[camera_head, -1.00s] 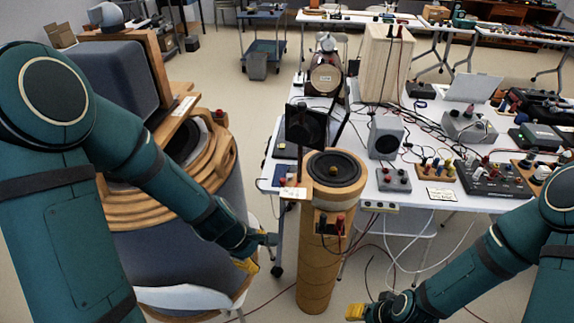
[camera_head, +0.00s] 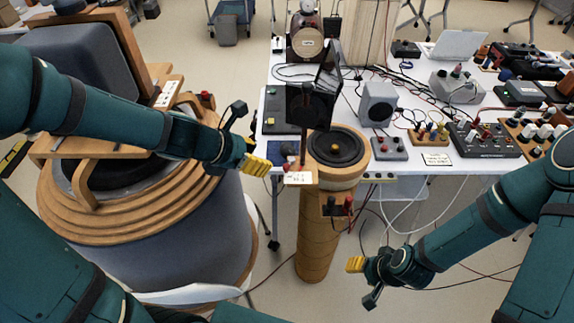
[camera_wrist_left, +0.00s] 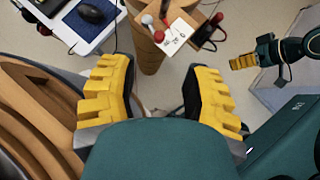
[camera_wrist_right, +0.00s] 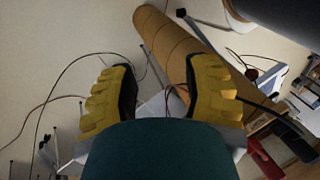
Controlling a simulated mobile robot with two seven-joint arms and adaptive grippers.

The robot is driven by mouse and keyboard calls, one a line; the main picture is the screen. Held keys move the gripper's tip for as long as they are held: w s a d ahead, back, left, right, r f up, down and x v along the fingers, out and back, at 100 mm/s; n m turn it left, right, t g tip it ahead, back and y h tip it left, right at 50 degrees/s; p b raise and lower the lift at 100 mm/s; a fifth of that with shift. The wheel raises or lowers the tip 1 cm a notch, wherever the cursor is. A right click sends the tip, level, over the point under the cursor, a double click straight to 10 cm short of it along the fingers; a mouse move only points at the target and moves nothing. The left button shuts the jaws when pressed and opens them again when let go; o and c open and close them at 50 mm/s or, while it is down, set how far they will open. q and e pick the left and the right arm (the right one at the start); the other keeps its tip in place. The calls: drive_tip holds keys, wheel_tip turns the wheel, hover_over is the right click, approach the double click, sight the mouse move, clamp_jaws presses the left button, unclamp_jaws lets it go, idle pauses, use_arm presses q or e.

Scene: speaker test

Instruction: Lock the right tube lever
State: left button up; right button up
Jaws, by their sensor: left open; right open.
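The right tube (camera_head: 312,240) is a tall wooden cylinder with a black speaker cone (camera_head: 338,150) on top. A small wooden ledge with a white label (camera_head: 299,178) juts from its front-left side, with a red knob (camera_head: 287,166) by it; which part is the lever is unclear. My left gripper (camera_head: 246,137) is open and empty, left of the ledge and apart from it. In the left wrist view the label (camera_wrist_left: 174,37) and red knob (camera_wrist_left: 158,36) lie beyond the open fingers. My right gripper (camera_head: 362,282) is open and empty, low and right of the tube.
A large grey barrel with wooden rings (camera_head: 150,215) stands close under my left arm. The white table (camera_head: 440,175) behind the tube carries a grey speaker (camera_head: 378,103), meters and cables. Red and black terminals (camera_head: 338,205) sit on the tube's front. Cables hang near my right gripper.

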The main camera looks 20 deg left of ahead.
sight(286, 166)
use_arm(q)
drive_tip(key=b+x, duration=0.5)
drive_tip(key=x, duration=0.6)
drive_tip(key=shift+a+f+b, duration=0.1)
drive_tip(key=shift+b, duration=0.3)
drive_tip(key=shift+w+d+f, duration=0.3)
use_arm(e)
wheel_tip(286, 166, down, 7)
drive_tip(key=s, duration=0.1)
drive_tip(key=shift+s+a+g, duration=0.2)
drive_tip(key=shift+s+g, duration=0.1)
drive_tip(key=shift+s, duration=0.1)
drive_tip(key=shift+r, duration=0.1)
use_arm(q)
clamp_jaws()
